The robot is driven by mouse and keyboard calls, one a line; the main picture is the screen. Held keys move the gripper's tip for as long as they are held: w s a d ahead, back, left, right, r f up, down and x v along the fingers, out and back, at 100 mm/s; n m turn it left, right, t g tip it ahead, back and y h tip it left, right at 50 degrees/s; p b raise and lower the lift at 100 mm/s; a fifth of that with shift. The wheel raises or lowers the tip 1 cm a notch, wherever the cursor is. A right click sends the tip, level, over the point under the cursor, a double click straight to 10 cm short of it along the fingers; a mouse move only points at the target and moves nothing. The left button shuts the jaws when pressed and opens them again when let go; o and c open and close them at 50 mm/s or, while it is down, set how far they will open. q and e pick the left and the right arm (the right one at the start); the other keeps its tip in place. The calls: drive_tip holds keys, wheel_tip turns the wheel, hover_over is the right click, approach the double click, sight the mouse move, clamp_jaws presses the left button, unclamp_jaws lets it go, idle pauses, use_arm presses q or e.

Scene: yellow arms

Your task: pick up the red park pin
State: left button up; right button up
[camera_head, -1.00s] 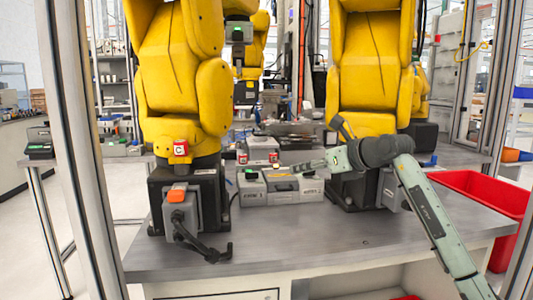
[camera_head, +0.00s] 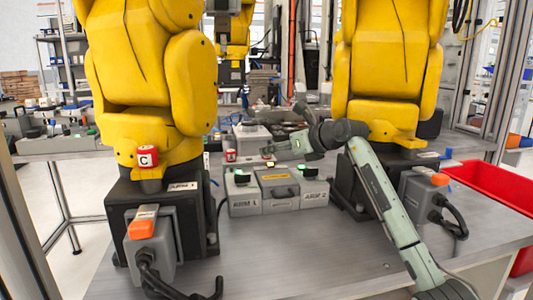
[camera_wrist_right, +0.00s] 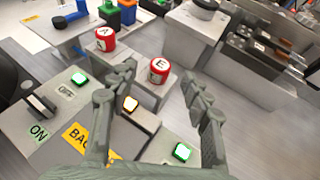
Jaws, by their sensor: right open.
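In the right wrist view, a red pin with a white top marked E (camera_wrist_right: 158,71) stands on a grey block, seen between the fingertips of my right gripper (camera_wrist_right: 160,82). Whether it lies within the fingers or beyond them, I cannot tell. A second red lettered pin (camera_wrist_right: 105,39) stands to its left. In the head view, my right gripper (camera_head: 272,156) is open above the back of the grey control box (camera_head: 279,205), with a small red pin (camera_head: 231,156) to its left. A red pin marked C (camera_head: 148,157) sits by the left yellow arm's base. My left gripper is out of view.
The box has lit green buttons and a handle. Yellow arms on black bases stand left (camera_head: 150,80) and right (camera_head: 391,60). Grey units with orange knobs (camera_head: 142,228) and cables stand in front. A red bin (camera_head: 497,188) is at right. The table front (camera_head: 300,265) is clear.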

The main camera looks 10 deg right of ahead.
drive_tip(key=shift+x, duration=1.2)
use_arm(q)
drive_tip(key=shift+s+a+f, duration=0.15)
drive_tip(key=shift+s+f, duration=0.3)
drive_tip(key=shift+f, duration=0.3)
use_arm(e)
drive_tip(key=c, duration=1)
drive_tip(key=shift+r, duration=0.1)
drive_tip(key=shift+c, duration=0.2)
drive_tip(key=shift+r, duration=0.6)
wheel_tip(320, 180, up, 3)
drive_tip(key=shift+f, duration=0.2)
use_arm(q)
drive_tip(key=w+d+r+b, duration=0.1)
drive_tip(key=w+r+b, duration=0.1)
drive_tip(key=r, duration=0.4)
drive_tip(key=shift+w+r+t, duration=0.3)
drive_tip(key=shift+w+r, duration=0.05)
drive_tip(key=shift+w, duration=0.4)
use_arm(e)
drive_tip(key=s+a+r, duration=0.6)
drive_tip(key=a+r, duration=0.1)
drive_tip(key=a, duration=0.3)
